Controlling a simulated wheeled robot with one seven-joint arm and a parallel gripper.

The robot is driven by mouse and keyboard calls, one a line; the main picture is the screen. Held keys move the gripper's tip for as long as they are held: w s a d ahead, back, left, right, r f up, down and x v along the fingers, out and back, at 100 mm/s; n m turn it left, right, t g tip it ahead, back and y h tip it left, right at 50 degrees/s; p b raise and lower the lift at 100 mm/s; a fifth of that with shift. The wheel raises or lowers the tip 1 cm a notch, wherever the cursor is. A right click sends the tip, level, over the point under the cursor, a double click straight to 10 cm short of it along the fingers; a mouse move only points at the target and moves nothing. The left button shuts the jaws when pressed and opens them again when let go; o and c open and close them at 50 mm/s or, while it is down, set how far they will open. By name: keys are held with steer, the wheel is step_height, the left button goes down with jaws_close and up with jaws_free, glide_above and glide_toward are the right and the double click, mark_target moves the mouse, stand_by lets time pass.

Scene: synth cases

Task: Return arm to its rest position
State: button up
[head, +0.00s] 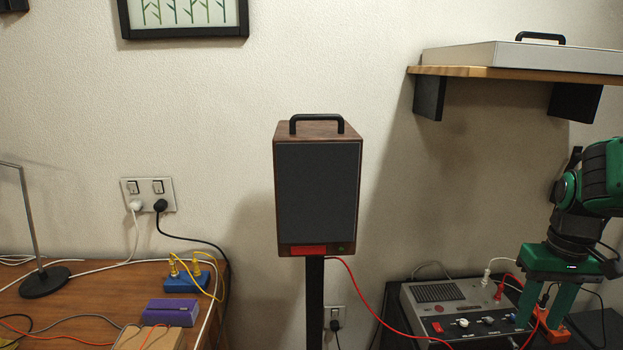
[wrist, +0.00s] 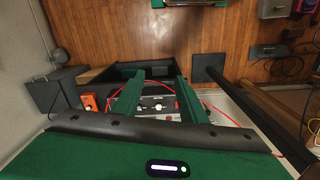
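My gripper (head: 541,318) is at the right side of the head view, at the end of my green and black arm. It points down beside the right end of a grey control box (head: 440,318) with knobs and a red switch. Its two green fingers are apart, and I see nothing held between them. In the wrist view my gripper (wrist: 158,88) also shows spread fingers, with knobs of the control box visible between them. An orange block (wrist: 88,102) lies left of the fingers in that view. Whether the fingertips touch anything I cannot tell.
A wooden shelf (head: 480,72) with a flat grey case (head: 500,55) juts out above my arm. A speaker (head: 318,195) stands on a black post at the middle. Red cables run around the control box. A wooden desk (head: 110,285) is at left.

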steer(key=s+a+m, duration=0.3)
steer(key=s+m, duration=0.1)
steer(key=s, duration=1)
steer(key=shift+s+a+r, duration=0.2)
steer(key=shift+s+r, duration=0.1)
steer(key=shift+r, duration=0.05)
steer(key=shift+w+f, duration=0.25)
steer(key=shift+w, duration=0.4)
